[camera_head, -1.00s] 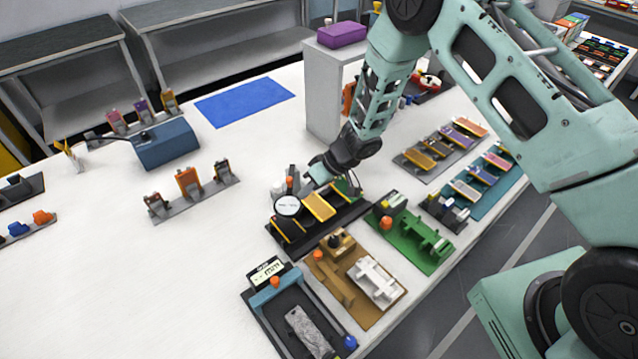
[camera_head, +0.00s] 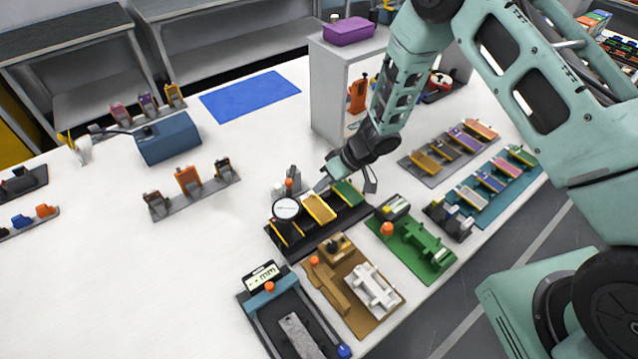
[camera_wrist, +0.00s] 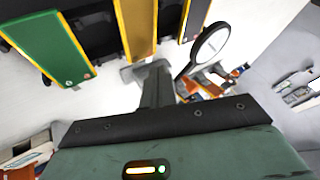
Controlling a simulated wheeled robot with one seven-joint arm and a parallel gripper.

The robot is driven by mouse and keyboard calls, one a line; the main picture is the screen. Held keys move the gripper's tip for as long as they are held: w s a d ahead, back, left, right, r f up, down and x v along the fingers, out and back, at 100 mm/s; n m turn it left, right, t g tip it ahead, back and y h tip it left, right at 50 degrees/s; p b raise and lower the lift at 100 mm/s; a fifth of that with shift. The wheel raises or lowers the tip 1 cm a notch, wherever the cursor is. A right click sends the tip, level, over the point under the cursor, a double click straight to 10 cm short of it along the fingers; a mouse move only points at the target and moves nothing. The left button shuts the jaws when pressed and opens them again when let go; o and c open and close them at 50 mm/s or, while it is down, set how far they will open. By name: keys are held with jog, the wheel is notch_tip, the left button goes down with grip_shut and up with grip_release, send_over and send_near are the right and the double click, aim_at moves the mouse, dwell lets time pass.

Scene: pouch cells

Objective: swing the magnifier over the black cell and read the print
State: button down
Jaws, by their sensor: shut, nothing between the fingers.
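The magnifier (camera_head: 286,208) is a round pale lens in a dark rim. In the head view it covers the far end of the black cell (camera_head: 292,232), which has yellow edges. In the wrist view the magnifier (camera_wrist: 210,48) is beside the black cell (camera_wrist: 196,14), at its near end. No print on that cell is legible. A yellow cell (camera_head: 319,208) and a green cell (camera_head: 347,193) lie beside it on the same dark rack. My gripper (camera_head: 324,184) is shut and empty near the far ends of these cells; it also shows in the wrist view (camera_wrist: 147,70).
A green fixture (camera_head: 425,245), a brown fixture (camera_head: 340,290) and a gauge with a display (camera_head: 264,276) stand nearby. A grey cabinet (camera_head: 335,90) rises behind my arm. Racks of cells (camera_head: 450,155) lie to the right.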

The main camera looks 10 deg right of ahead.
jog(key=s+b+v, duration=0.1)
jog(key=v, duration=0.8)
jog(key=shift+a, duration=0.2)
jog(key=s+a+r+t+h+b, duration=0.2)
jog(key=r, duration=0.4)
jog(key=s+a+r+t+h+b, duration=0.2)
jog(key=r, duration=0.3)
jog(key=s+r+g+h+b, duration=0.2)
jog(key=s+g, duration=0.3)
jog(key=s, duration=2)
jog(key=shift+d+r+n+h, duration=0.2)
jog(key=shift+r+n+h, duration=0.15)
jog(key=shift+r, duration=0.3)
